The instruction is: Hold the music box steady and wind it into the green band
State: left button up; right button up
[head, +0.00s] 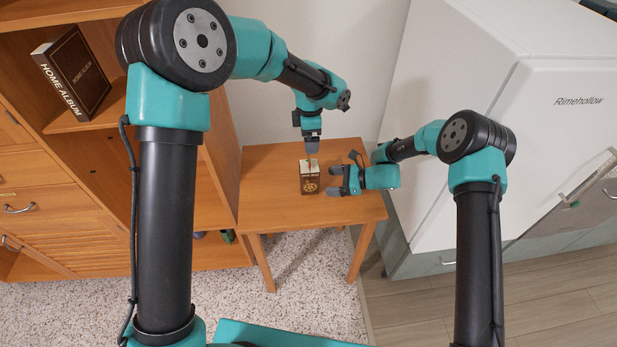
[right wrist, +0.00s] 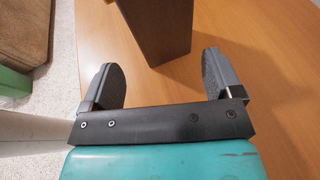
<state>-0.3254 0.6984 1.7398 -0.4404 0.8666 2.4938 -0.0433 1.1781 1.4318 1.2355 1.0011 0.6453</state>
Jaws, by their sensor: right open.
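The music box (head: 311,186) is a small dark brown box with a pale top and a light round mark on its front. It stands upright on the wooden table. My left gripper (head: 310,160) points down at the box's top; its fingertips are too small to tell open from shut. My right gripper (head: 331,181) is open and empty just right of the box, its fingers pointing at it. In the right wrist view, the box (right wrist: 156,28) is a plain brown block ahead of the two spread fingers, apart from them. The green band cannot be made out.
The small table (head: 262,180) has bare wood left of the box and in front of it. A wooden shelf unit with a Home Album book (head: 72,72) stands at the left. A white fridge (head: 560,120) stands close to the table's right side.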

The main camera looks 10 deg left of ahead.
aim_at(313, 182)
jog(key=shift+x, duration=3.8)
jog(key=shift+c, duration=0.3)
jog(key=c, duration=0.5)
jog(key=o, duration=0.7)
jog(key=c, duration=1.1)
